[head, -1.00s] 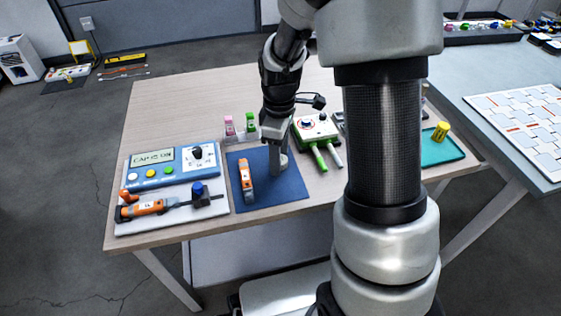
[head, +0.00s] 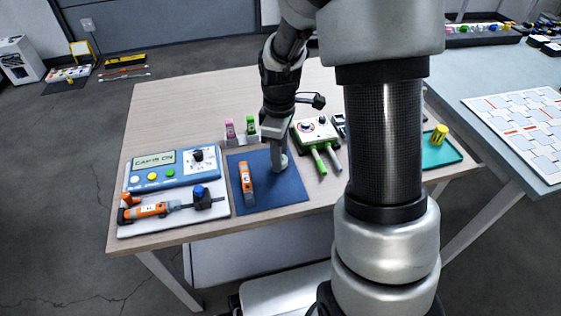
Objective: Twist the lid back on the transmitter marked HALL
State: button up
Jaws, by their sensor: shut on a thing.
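My gripper (head: 281,160) points down over the right part of the blue mat (head: 285,195). It is shut on a small pale grey piece, mostly hidden by the fingers; I cannot tell whether that is the lid or a transmitter, or whether it touches the mat. An orange and grey device with a white label (head: 246,180) lies on the mat, left of my gripper. Another orange device (head: 152,211) lies on the white tray (head: 215,211) at the left, in line with a dark rod and a blue clamp (head: 202,197). The labels are too small to read, so I cannot pick out HALL.
A blue box (head: 172,169) with a display reading roughly "CAP IS ON" stands left of the mat. Pink (head: 230,128) and green (head: 251,126) items stand behind the mat. A green-edged tester (head: 316,130) with probes is to the right. A teal tray (head: 436,155) holds a yellow piece.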

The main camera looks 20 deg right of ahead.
jog(key=shift+r+p, duration=1.35)
jog(key=shift+r, duration=0.55)
jog(key=w+d+r+p, duration=0.4)
jog(key=w+p, duration=0.1)
jog(key=p, duration=0.2)
jog(key=r+p, duration=0.1)
jog(key=p, duration=0.4)
send_over(306, 123)
jog(key=shift+s+a+r, duration=0.1)
jog(key=shift+a+r, duration=0.05)
jog(key=shift+r, duration=0.05)
jog(key=shift+d+f, duration=0.25)
jog(key=shift+f, duration=0.05)
jog(key=shift+f+b, duration=0.9)
jog(key=shift+f, duration=0.85)
jog(key=shift+f+b, duration=0.9)
jog(key=shift+f, duration=0.15)
